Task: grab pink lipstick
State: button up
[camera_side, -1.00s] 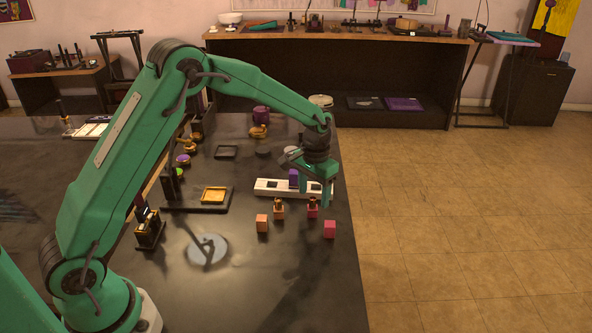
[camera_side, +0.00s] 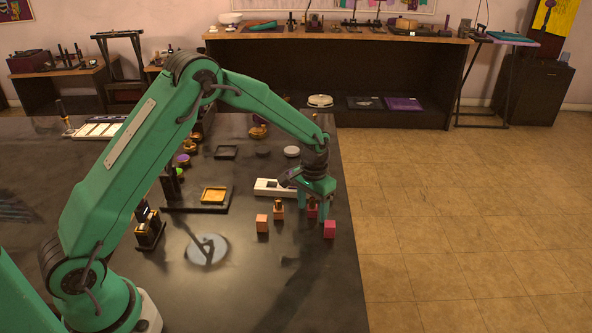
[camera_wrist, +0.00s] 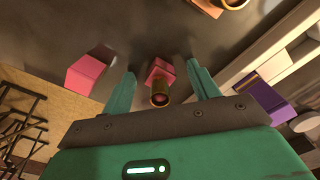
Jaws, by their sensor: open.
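The pink lipstick (camera_wrist: 160,82) has a pink square base and a gold tube with a dark reddish tip. In the wrist view it stands between my two open fingers, with a gap on each side. In the side view the lipstick (camera_side: 312,211) stands near the table's right edge, partly hidden by my gripper (camera_side: 315,205). My gripper (camera_wrist: 162,85) is open and empty, its fingers just above and around the lipstick. A pink cap block (camera_side: 330,229) sits on the table in front and to the right; it also shows in the wrist view (camera_wrist: 88,75).
An orange lipstick (camera_side: 278,209) stands left of the pink one, with an orange block (camera_side: 262,223) beside it. A white holder (camera_side: 265,187) lies behind, with a purple block (camera_wrist: 264,104) by it. The table's right edge is close.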

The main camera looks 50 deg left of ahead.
jog(key=c, duration=1.1)
jog(key=shift+r, duration=0.1)
jog(key=shift+r, duration=0.35)
notch_tip(320, 180, up, 3)
jog(key=shift+r, duration=0.1)
jog(key=s+d+r, duration=0.2)
jog(key=d, duration=0.1)
jog(key=s+d+r, duration=0.2)
jog(key=d, duration=0.1)
jog(key=s+d+r, duration=0.2)
jog(key=d+r, duration=0.1)
jog(key=shift+s+d, duration=0.2)
jog(key=shift+d, duration=0.2)
